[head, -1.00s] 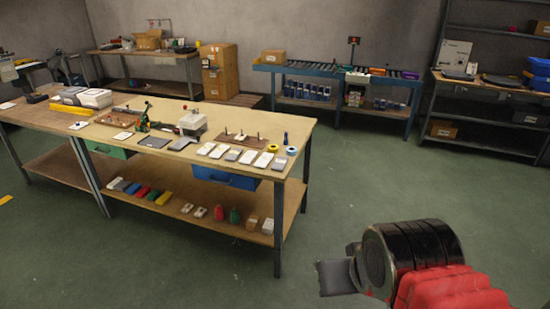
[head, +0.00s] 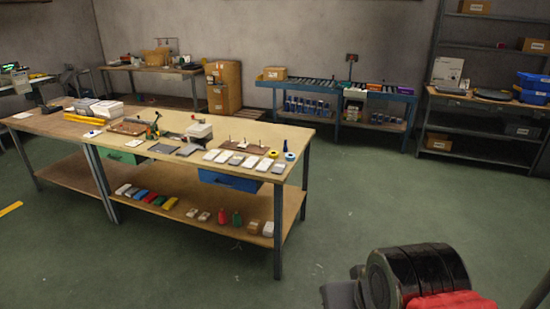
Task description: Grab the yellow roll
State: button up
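My gripper (head: 340,296) shows only in part at the bottom right, cut off by the lower edge, in front of the black and red wrist. It is over the green floor, well apart from the bench. Its fingertips cannot be made out.
The workbench (head: 250,131) carries several grey and white flat packs, a peg board (head: 243,147) and a white-topped device (head: 199,131). A lower shelf (head: 190,205) holds coloured items. Open green floor (head: 370,200) lies right of the bench. A blue roller conveyor (head: 330,92) and shelving stand behind.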

aim_at(273, 155)
jog(key=u, duration=0.65)
jog(key=i, duration=1.15)
jog(key=u, duration=0.55)
jog(key=i, duration=1.6)
jog(key=z, duration=0.95)
jog(key=i, duration=0.85)
jog(key=z, duration=0.55)
